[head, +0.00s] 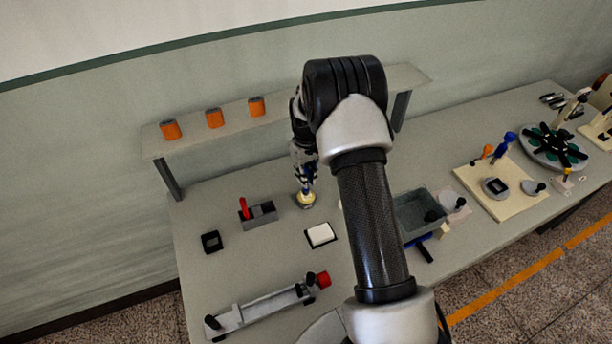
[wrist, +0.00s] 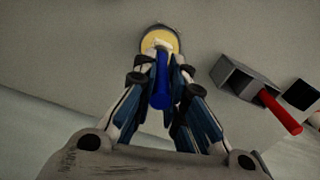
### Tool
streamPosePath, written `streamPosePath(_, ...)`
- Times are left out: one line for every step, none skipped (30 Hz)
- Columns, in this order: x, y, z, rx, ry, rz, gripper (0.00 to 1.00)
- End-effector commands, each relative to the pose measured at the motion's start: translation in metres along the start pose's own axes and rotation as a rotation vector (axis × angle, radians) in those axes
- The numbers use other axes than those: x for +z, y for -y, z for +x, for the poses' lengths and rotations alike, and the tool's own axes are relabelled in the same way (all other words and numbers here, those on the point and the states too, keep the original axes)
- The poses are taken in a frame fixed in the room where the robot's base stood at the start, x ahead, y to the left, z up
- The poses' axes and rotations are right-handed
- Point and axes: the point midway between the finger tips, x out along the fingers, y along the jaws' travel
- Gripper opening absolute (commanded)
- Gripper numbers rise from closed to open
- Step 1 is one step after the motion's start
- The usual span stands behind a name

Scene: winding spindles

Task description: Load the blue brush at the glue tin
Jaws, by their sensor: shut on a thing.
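My gripper (wrist: 162,76) is shut on the blue brush (wrist: 161,92), with a finger on each side of its handle. The brush points down, and its pale tip lies over the yellow inside of the glue tin (wrist: 146,40). I cannot tell whether the tip touches the glue. In the head view the glue tin (head: 306,204) stands on the bench right below my gripper (head: 304,178). Only a little blue of the brush shows there between the fingers.
A grey holder (head: 262,213) with a red-handled tool (head: 243,207) stands left of the tin. A black square piece (head: 211,242) and a white pad (head: 320,234) lie nearby. A shelf (head: 185,138) with orange spools (head: 214,118) runs behind. A grey tray (head: 420,213) stands at right.

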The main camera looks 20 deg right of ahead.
Motion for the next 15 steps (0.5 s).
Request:
streamPosePath(0.001, 0.001, 0.001, -0.001, 0.003, 0.0, 0.0)
streamPosePath(0.001, 0.001, 0.0, -0.001, 0.003, 0.0, 0.0)
streamPosePath(0.001, 0.001, -0.002, -0.001, 0.003, 0.0, 0.0)
streamPosePath(0.001, 0.001, -0.004, -0.001, 0.003, 0.0, 0.0)
streamPosePath(0.001, 0.0, -0.006, -0.001, 0.003, 0.0, 0.0)
streamPosePath(0.001, 0.0, -0.01, -0.001, 0.002, 0.0, 0.0)
streamPosePath(0.001, 0.0, -0.012, -0.001, 0.002, 0.0, 0.0)
streamPosePath(0.001, 0.0, -0.015, -0.001, 0.002, 0.0, 0.0)
streamPosePath(0.001, 0.0, -0.018, -0.001, 0.002, 0.0, 0.0)
streamPosePath(0.001, 0.0, -0.021, -0.001, 0.002, 0.0, 0.0)
streamPosePath(0.001, 0.0, -0.023, -0.001, 0.002, 0.0, 0.0)
streamPosePath(0.001, 0.0, -0.027, -0.001, 0.002, 0.0, 0.0)
streamPosePath(0.001, 0.0, -0.029, -0.001, 0.002, 0.0, 0.0)
streamPosePath(0.001, 0.0, -0.032, -0.001, 0.002, 0.0, 0.0)
streamPosePath(0.0, 0.0, -0.035, 0.0, 0.001, 0.0, 0.0)
